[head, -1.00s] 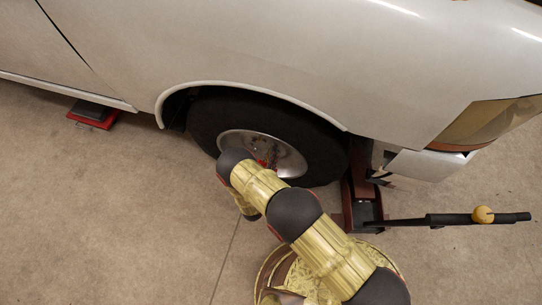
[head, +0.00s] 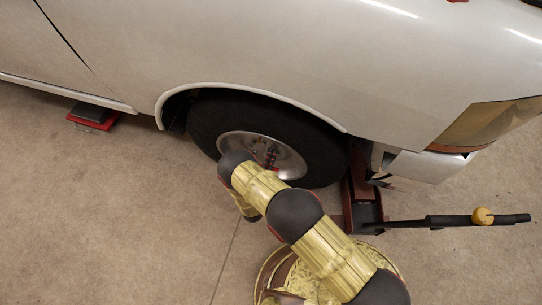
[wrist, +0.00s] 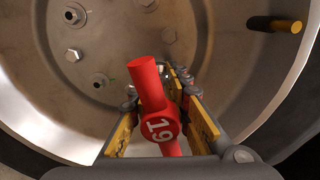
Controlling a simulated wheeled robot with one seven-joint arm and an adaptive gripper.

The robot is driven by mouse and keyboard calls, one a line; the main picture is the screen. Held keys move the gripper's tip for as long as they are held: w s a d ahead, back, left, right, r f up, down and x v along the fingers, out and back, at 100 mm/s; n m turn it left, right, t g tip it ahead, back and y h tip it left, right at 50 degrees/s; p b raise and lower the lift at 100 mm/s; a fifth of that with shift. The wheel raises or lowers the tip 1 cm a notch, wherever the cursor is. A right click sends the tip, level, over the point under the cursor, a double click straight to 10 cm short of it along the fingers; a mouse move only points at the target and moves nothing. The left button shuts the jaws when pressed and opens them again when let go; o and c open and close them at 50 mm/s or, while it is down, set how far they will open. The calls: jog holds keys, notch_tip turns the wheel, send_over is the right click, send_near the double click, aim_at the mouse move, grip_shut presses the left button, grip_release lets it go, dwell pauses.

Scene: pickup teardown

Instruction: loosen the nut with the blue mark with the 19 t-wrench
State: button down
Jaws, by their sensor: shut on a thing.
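The red T-wrench (wrist: 162,125) carries a white "19" on its hub, and its crossbar stands steeply across the wrist view. My gripper (wrist: 160,92) is shut on the wrench, with a yellow-sided finger on either side of it. The wrench's far end is hidden behind its handle and the fingers, so I cannot tell whether it sits on a nut. No blue mark shows clearly. In the head view, a red bar (head: 271,156) shows against the wheel.
A yellow-tipped pin (wrist: 275,24) sticks out of the wheel at the upper right. The black tyre (head: 325,145) sits under the white fender (head: 290,60). A jack handle (head: 455,219) reaches right from beside the wheel.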

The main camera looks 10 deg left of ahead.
jog(key=shift+w+r+n, duration=0.2)
jog(key=shift+n, duration=0.3)
jog(key=n, duration=0.3)
jog(key=shift+w+n, duration=0.1)
jog(key=shift+n, duration=0.3)
jog(key=shift+a+m, duration=0.1)
jog(key=shift+m, duration=0.3)
jog(key=shift+s+f, duration=0.15)
jog(key=shift+s, duration=1.1)
jog(key=shift+s+a, duration=0.1)
jog(key=shift+s, duration=1.95)
